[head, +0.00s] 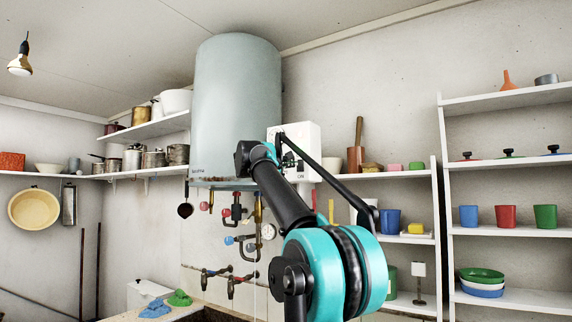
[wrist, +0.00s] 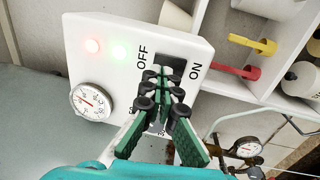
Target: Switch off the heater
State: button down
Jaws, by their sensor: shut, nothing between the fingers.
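The heater (head: 237,105) is a large pale grey-blue cylinder on the back wall in the head view. Its white control box (head: 309,137) is to its right, partly behind my arm. In the wrist view the control box (wrist: 185,40) fills the upper middle, with OFF and ON labels, a glowing red lamp (wrist: 92,46), a glowing green lamp (wrist: 118,54) and a dial gauge (wrist: 91,101). My gripper (wrist: 166,82) is shut and empty, its fingertips in front of the switch area between the labels. The fingers hide most of the switch, so its position and any contact cannot be told.
Pipes with red and blue valves (head: 236,210) hang below the heater. Shelves with pots (head: 155,158) are at left; shelves with cups (head: 506,216) at right. In the wrist view, yellow (wrist: 253,43) and red (wrist: 236,71) handles are right of the box.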

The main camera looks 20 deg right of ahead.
jog(key=shift+x, duration=1.6)
jog(key=shift+w+d+r, duration=0.1)
jog(key=shift+d, duration=0.1)
jog(key=shift+a, duration=0.2)
send_near(300, 161)
jog(key=r, duration=0.2)
jog(key=v, duration=0.6)
jog(key=shift+a+r, duration=0.15)
jog(key=shift+r, duration=0.55)
